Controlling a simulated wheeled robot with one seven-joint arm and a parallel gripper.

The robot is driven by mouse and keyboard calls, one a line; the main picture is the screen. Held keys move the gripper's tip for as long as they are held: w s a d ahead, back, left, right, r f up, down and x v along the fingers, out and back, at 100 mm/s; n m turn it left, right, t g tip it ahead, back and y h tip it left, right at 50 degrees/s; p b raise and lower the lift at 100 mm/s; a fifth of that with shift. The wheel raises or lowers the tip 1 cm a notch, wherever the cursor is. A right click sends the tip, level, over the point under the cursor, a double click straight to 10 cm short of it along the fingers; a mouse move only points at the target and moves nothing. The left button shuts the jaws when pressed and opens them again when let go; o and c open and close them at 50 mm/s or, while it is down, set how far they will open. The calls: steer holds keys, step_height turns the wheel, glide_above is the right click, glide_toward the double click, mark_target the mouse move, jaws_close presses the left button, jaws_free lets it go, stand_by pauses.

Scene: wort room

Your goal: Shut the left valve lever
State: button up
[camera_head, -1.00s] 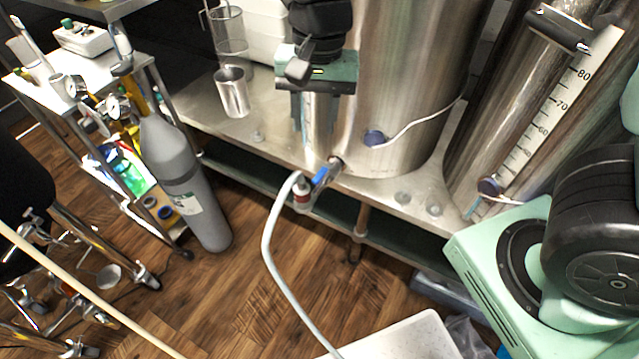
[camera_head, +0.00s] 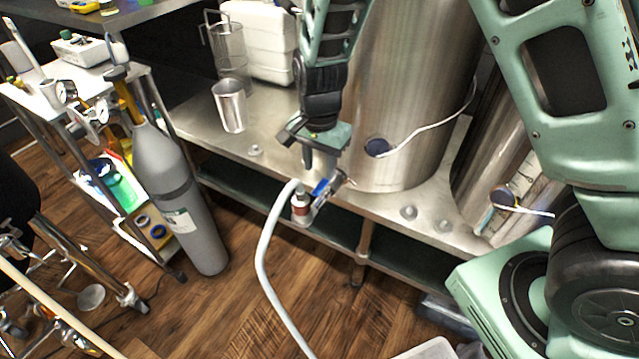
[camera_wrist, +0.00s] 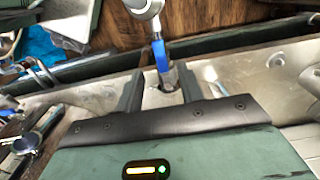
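The left valve's blue lever (camera_head: 320,187) is on the small metal valve at the front foot of the left steel vessel (camera_head: 385,110). My gripper (camera_head: 318,166) is just above the lever, pointing down. In the wrist view the two dark fingers of my gripper (camera_wrist: 160,78) are spread apart. The blue lever (camera_wrist: 160,54) shows in the gap at their tips, and I see no contact. The valve body is partly hidden behind the gripper.
A steel cup (camera_head: 229,106) and a white container (camera_head: 262,42) stand on the steel bench (camera_head: 195,118). A grey gas cylinder (camera_head: 180,200) stands at left. Another vessel with a blue-handled valve (camera_head: 489,219) is at right. Wood floor lies below.

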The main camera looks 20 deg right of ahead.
mark_target(320, 187)
step_height(320, 187, down, 5)
steer(key=shift+f+b, duration=0.15)
steer(key=shift+b, duration=0.35)
jaws_close()
